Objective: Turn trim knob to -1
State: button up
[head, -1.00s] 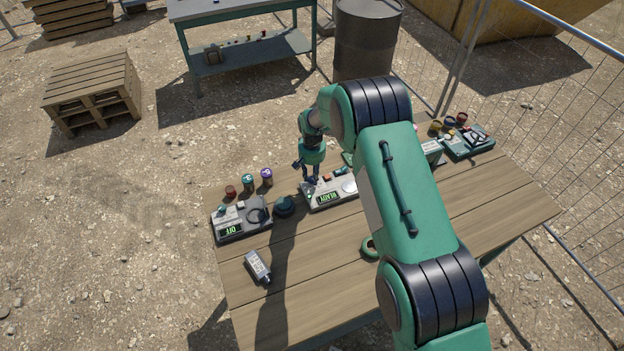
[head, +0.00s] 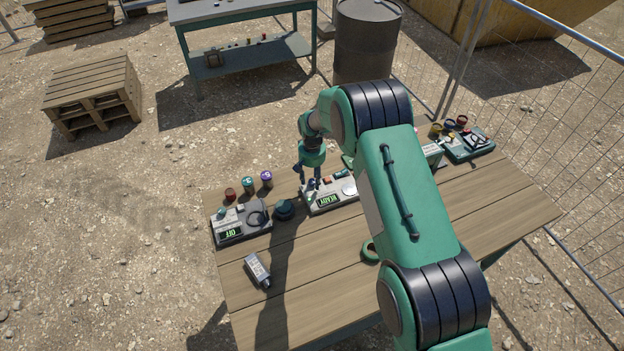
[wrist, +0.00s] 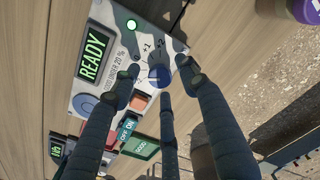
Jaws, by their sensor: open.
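The trim knob (wrist: 158,74) is a small blue round knob on a light grey meter (wrist: 112,62), which also shows in the head view (head: 322,206). Marks +1 and +2 are legible beside the knob; its exact setting is hard to read. The meter's screen reads READY and a green lamp is lit. My gripper (wrist: 163,82) is open, its dark fingers spread around the knob, partly covering the dial marks. I cannot tell whether any finger touches it. In the head view my gripper (head: 310,187) is at the meter's left end.
A second meter reading OFF (head: 237,228), a dark round object (head: 285,208) and several small jars stand to the left. The front boards are mostly clear.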

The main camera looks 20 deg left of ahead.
aim_at(313, 181)
notch_tip(313, 181, up, 12)
dwell(0.6)
dwell(0.4)
jog(key=d+r+m+t+b, duration=0.1)
jog(key=d+r+b, duration=0.2)
jog(key=d+r, duration=1.2)
jog(key=s+d+r+m+t+b, duration=0.1)
jog(key=s+d+r+b, duration=0.1)
jog(key=s+d+r, duration=0.35)
jog(key=s+d+r+m+b, duration=0.1)
jog(key=s+d+r+b, duration=0.15)
jog(key=d+r, duration=0.6)
jog(key=s+d+r+m+t+b, duration=0.1)
jog(key=s+d+r+t+b, duration=0.15)
jog(key=s+d, duration=1.25)
jog(key=s+d+f+b, duration=0.1)
jog(key=s+d, duration=0.3)
jog(key=s, duration=0.4)
jog(key=s+d+f+m+t+b, duration=0.1)
jog(key=s+d+f, duration=0.3)
jog(key=s, duration=0.5)
jog(key=shift+s+d+f+m+b, duration=0.15)
jog(key=shift+d+m+b, duration=0.15)
jog(key=shift+b, duration=0.5)
